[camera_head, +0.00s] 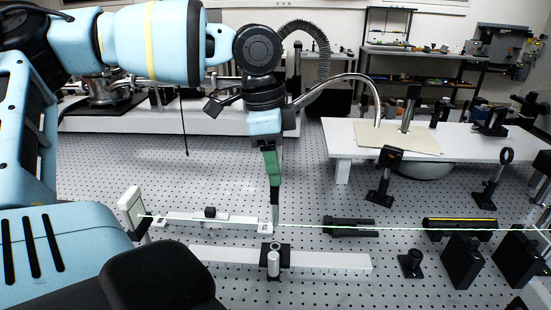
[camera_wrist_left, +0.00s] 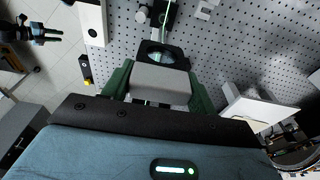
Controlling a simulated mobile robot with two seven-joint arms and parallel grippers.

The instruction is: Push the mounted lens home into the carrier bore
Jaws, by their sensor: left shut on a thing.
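My left gripper (camera_head: 274,182) points down with green fingers over the optical table. It is shut on the mounted lens. In the left wrist view the mount (camera_wrist_left: 163,56) is a dark frame around a glassy disc, just past the green fingers (camera_wrist_left: 160,88).
A black block with a silver post (camera_head: 273,264) stands on a nearer white rail (camera_head: 340,262). A white plate (camera_head: 133,212) stands left. A black tube (camera_head: 350,228) and several dark mounts lie right along the beam. Bare perforated table lies behind.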

